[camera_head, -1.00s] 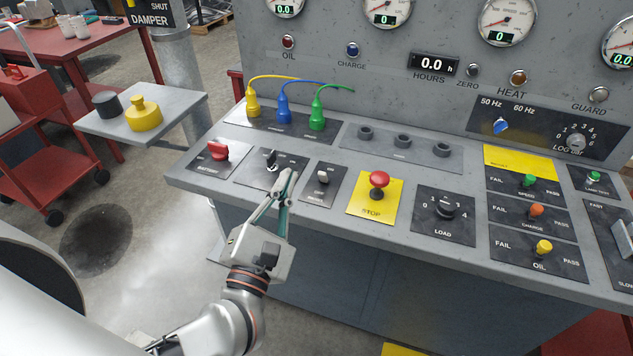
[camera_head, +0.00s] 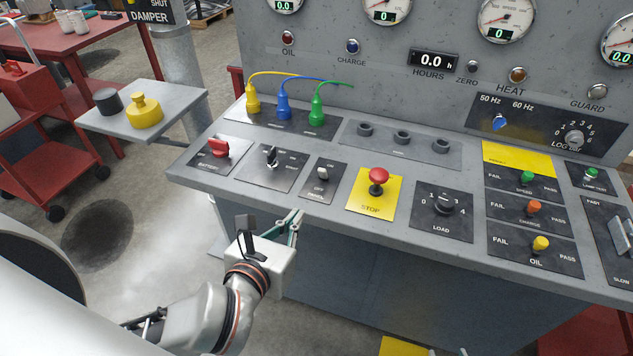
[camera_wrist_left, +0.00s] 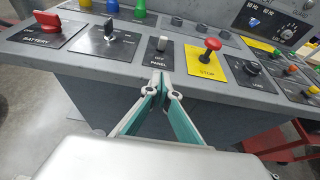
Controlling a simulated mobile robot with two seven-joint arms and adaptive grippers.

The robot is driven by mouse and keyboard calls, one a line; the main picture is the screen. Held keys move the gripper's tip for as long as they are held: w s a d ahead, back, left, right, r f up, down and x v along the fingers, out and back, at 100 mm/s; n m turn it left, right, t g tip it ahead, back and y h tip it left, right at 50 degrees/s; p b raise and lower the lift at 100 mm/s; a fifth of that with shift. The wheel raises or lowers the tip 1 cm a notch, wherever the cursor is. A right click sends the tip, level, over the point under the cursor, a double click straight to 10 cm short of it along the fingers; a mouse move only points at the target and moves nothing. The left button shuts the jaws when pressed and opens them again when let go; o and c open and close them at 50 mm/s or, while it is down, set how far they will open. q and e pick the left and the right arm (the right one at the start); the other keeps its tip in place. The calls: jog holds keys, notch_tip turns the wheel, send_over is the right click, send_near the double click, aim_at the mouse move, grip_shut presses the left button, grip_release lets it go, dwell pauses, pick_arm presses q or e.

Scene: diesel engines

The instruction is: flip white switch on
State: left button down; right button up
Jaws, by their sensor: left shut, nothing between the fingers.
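The white switch (camera_head: 322,173) sits on a small black plate marked OFF and PANEL, between the key-type switch plate and the yellow STOP plate. It also shows in the left wrist view (camera_wrist_left: 162,44), just beyond my fingertips. My left gripper (camera_head: 296,216) is shut and empty, in front of the console's front edge and below the switch plate, apart from the switch. In the left wrist view its fingertips (camera_wrist_left: 160,80) meet below the PANEL label. My right gripper is not in view.
The red battery switch (camera_head: 218,148) and black rotary switch (camera_head: 271,156) are left of the white switch. The red STOP button (camera_head: 379,177) stands up close on its right. The LOAD knob (camera_head: 445,204) is further right. Floor space is clear before the console.

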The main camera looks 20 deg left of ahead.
pick_arm(q)
jog(key=b, duration=0.7)
send_near(323, 175)
notch_tip(323, 175, down, 4)
jog(key=shift+a+r, duration=0.15)
jog(key=shift+r, duration=0.05)
jog(key=w, duration=0.2)
jog(key=w+r+p, duration=0.1)
jog(key=w, duration=0.2)
jog(key=shift+w+r, duration=0.1)
jog(key=shift+r, duration=0.1)
jog(key=shift+w, duration=0.2)
pick_arm(e)
notch_tip(323, 175, down, 7)
jog(key=shift+s+r, duration=0.15)
jog(key=shift+s, duration=0.3)
jog(key=shift+s+f, duration=0.1)
jog(key=shift+f, duration=0.1)
